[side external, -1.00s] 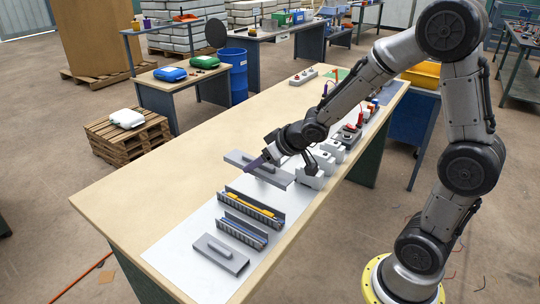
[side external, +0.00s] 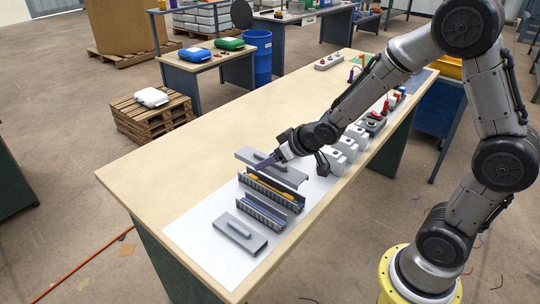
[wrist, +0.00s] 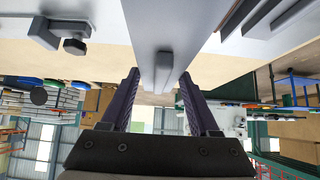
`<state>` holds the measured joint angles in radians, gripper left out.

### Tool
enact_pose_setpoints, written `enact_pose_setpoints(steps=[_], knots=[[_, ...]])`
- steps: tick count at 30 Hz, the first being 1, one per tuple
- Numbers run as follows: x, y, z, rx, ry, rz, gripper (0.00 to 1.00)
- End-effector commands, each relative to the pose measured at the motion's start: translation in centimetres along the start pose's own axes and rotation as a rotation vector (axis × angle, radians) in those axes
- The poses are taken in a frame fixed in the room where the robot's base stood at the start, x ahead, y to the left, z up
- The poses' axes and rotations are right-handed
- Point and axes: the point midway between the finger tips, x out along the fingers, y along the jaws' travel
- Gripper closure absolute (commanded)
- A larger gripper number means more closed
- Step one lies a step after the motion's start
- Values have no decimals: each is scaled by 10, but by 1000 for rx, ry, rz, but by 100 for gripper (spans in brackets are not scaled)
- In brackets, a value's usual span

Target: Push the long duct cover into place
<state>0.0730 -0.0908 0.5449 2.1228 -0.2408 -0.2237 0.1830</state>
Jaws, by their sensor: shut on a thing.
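The long duct cover (side external: 249,155) is a flat grey plate with a raised handle. My gripper (side external: 268,163) is shut on that handle, and the cover hangs roughly level. In the wrist view the cover (wrist: 170,20) fills the top middle, with its handle between the dark fingers of my gripper (wrist: 159,75). The long duct (side external: 272,192), a slotted grey channel with yellow and blue wires inside, lies just in front of the cover in the side view. I cannot tell whether cover and duct touch.
A shorter slotted duct (side external: 261,219) with blue wire lies nearer the front edge. White blocks (side external: 342,153) stand behind my gripper. The left side of the table (side external: 165,175) is clear.

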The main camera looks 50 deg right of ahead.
Motion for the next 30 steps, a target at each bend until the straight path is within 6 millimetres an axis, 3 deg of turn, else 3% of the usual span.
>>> enact_pose_setpoints(steps=[13, 30], knots=[[27, 0, 27, 0, -1, 1, 94], [32, 1, 32, 0, 2, 2, 94]])
